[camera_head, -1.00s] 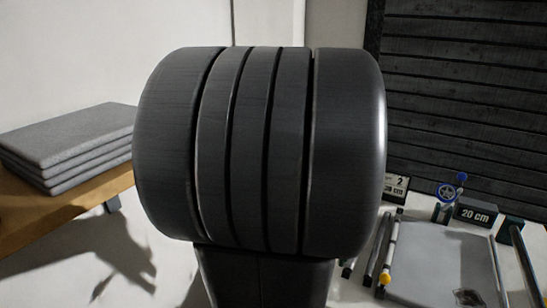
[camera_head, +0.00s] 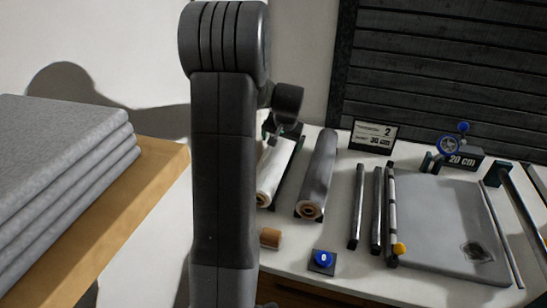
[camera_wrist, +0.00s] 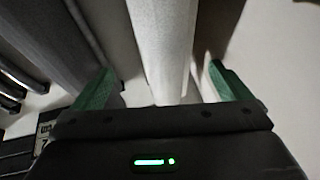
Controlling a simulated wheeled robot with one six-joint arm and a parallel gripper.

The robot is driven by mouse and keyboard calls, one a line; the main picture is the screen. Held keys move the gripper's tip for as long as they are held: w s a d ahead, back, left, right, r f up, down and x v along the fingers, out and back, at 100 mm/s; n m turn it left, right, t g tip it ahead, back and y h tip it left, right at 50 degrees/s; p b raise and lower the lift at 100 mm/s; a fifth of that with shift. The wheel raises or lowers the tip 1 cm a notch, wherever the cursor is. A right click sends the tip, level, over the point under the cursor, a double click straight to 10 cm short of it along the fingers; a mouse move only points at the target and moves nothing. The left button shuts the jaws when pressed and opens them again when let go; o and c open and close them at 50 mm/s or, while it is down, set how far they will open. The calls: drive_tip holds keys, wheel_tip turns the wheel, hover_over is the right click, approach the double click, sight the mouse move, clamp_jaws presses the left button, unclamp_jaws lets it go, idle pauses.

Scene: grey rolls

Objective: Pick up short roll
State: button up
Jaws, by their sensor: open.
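Two rolls lie side by side on the white table. The left one, a pale roll (camera_head: 272,174), looks a little shorter than the dark grey roll (camera_head: 318,172) on its right. My gripper (camera_head: 284,133) is at the far end of the pale roll, partly hidden by my arm. In the wrist view my gripper (camera_wrist: 163,82) is open, with its green fingers on either side of the pale roll (camera_wrist: 162,45). I cannot tell whether they touch it. The grey roll (camera_wrist: 52,42) lies outside the left finger there.
A small brown cylinder (camera_head: 270,238) and a blue button (camera_head: 323,259) are near the table's front. Dark bars (camera_head: 357,207) and a grey board (camera_head: 447,225) lie to the right. A sign (camera_head: 373,136) stands behind.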

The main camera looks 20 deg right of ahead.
sight(279, 151)
drive_tip(key=shift+p+x, duration=0.95)
drive_tip(key=shift+x, duration=4.2)
drive_tip(key=shift+w+a, duration=0.1)
drive_tip(key=shift+a, duration=0.1)
drive_tip(key=shift+r, duration=0.1)
drive_tip(key=c, duration=1.4)
